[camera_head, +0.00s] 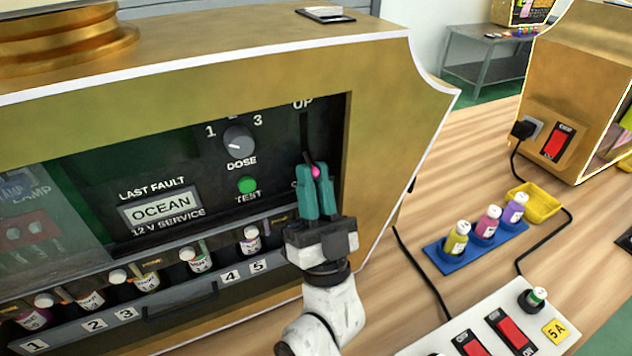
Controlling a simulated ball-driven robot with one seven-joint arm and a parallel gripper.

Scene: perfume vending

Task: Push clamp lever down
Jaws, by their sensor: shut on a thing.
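The clamp lever (315,171) shows as a pink knob at the lower part of a dark vertical slot under the word UP, on the right side of the gold machine's dark panel. My gripper (314,180) reaches up to it from below with its green fingers. The fingers are shut on the knob, one on each side of it. The lever's shaft and the lower end of the slot are mostly hidden behind the fingers.
Left of my gripper are the dose dial (239,141), a green test button (247,185) and a row of small bottles (200,260). On the table at right are a blue bottle holder (446,262), a yellow tray (541,206), a switch strip (560,340) and black cables.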

